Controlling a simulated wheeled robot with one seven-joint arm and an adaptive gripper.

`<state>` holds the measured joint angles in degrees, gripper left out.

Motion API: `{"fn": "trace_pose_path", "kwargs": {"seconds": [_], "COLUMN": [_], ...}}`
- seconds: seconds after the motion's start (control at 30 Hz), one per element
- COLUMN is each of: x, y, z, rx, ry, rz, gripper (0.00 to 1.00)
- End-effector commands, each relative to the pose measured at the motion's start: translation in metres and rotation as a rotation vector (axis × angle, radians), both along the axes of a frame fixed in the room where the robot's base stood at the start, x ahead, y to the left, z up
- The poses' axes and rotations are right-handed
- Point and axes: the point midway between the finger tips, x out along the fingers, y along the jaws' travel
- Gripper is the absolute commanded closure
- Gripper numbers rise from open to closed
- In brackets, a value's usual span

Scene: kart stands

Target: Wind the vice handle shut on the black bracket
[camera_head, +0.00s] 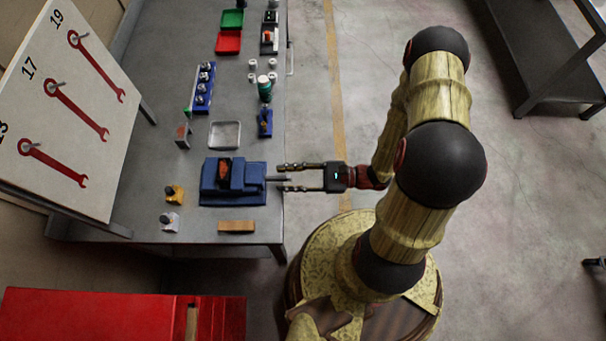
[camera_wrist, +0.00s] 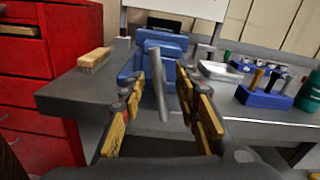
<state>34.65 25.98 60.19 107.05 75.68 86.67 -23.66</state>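The blue vice (camera_head: 250,179) sits near the table's right edge in the head view, and its blue body (camera_wrist: 150,45) is straight ahead in the wrist view. Its grey bar handle (camera_wrist: 157,84) sticks out toward me, slightly tilted; in the head view the handle (camera_head: 275,179) projects past the table edge. My gripper (camera_head: 284,178) is open, with one finger on each side of the handle. In the wrist view, gaps show between fingers and handle.
A wooden block (camera_head: 237,226) lies beside the vice. A red cabinet (camera_wrist: 28,60) is at left in the wrist view.

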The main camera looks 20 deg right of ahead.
Motion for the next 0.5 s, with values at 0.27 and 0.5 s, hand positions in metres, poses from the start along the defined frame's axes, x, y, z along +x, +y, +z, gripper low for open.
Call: {"fn": "trace_pose_path", "kwargs": {"seconds": [0.27,0.5], "x": [-0.006,-0.018], "y": [-0.020,-0.056], "z": [0.000,0.000], "rx": [-0.001,0.000], "ry": [-0.001,-0.001], "rz": [-0.005,-0.007], "gripper": [0.68,0.68]}}
